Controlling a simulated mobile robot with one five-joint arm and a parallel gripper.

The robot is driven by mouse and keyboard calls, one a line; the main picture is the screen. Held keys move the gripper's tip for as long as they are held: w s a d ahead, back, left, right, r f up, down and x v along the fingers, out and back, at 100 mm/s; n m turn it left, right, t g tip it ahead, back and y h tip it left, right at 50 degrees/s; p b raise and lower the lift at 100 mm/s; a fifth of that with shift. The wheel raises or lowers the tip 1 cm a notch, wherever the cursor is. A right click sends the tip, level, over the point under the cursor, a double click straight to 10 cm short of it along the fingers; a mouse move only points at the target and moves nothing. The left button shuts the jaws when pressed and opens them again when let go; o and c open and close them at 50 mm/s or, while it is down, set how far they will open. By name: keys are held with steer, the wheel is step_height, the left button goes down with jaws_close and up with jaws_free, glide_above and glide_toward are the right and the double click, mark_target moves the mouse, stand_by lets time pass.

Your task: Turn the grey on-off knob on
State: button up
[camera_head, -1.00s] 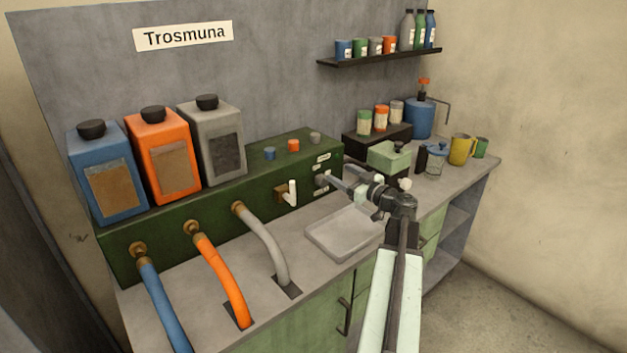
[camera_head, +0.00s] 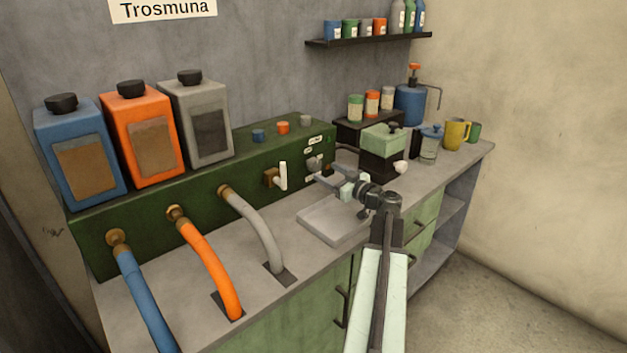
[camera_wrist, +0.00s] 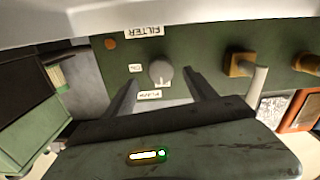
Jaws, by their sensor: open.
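The grey knob (camera_head: 313,163) is on the right part of the green panel's front, among small white labels. In the wrist view the grey knob (camera_wrist: 160,72) shows a short light mark at its lower edge. My gripper (camera_head: 326,172) is open and empty in front of the panel. In the wrist view its two fingers (camera_wrist: 161,78) stand to either side of the knob, with visible gaps. I cannot tell whether the fingertips reach past its face.
A brass valve with a white lever (camera_head: 282,176) is left of the knob. A shallow grey tray (camera_head: 330,224) lies beneath my gripper. A green-topped box (camera_head: 383,140) stands close on the right. Blue, orange and grey hoses run down at the left.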

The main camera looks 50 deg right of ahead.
mark_target(317, 166)
steer(key=w, duration=0.6)
steer(key=shift+w+d+r, duration=0.2)
steer(key=shift+w, duration=0.2)
steer(key=c, duration=1.2)
steer(key=shift+a+f, duration=0.15)
steer(key=shift+a, duration=0.05)
steer(key=shift+c, duration=0.9)
steer(key=shift+d+m, duration=0.1)
steer(key=shift+m, duration=0.2)
